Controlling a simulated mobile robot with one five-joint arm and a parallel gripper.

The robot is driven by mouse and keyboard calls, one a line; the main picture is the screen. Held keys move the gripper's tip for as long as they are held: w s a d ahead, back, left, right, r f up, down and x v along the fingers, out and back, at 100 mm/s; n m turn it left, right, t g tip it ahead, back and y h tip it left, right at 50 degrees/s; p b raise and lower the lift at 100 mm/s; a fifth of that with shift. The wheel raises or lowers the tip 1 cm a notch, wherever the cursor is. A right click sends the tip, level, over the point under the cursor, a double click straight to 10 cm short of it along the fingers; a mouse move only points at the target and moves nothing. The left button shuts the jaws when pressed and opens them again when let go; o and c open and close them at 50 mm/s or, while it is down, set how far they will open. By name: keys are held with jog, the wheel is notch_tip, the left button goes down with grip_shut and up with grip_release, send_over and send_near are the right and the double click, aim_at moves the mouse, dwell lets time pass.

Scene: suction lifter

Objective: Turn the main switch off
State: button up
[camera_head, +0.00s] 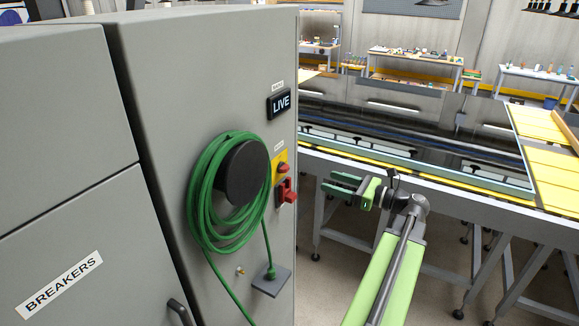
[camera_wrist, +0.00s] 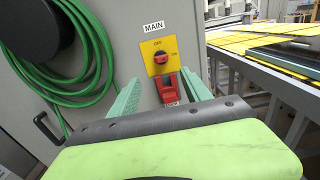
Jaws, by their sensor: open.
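The main switch is a red knob (camera_wrist: 161,67) on a yellow plate (camera_wrist: 151,48) under a MAIN label (camera_wrist: 153,27). OFF is printed at the top of the plate and ON at its right. The knob's handle seems to lie sideways, but it is small. In the head view the knob (camera_head: 283,168) is on the grey cabinet's right part. A LIVE sign (camera_head: 279,103) shows above it. My gripper (camera_head: 338,185) is open and empty, to the right of the switch and apart from it. In the wrist view its two green fingers (camera_wrist: 161,78) frame the switch.
A red device (camera_wrist: 168,92) sits just below the switch. A green cable coil (camera_head: 207,205) hangs on a dark round holder (camera_head: 243,172) left of the switch, with its plug on a small grey plate (camera_head: 271,282). A long machine table (camera_head: 460,210) stands behind my arm.

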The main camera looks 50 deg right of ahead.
aim_at(288, 168)
jog(key=x, duration=1.5)
jog(key=shift+w, duration=0.3)
grip_shut()
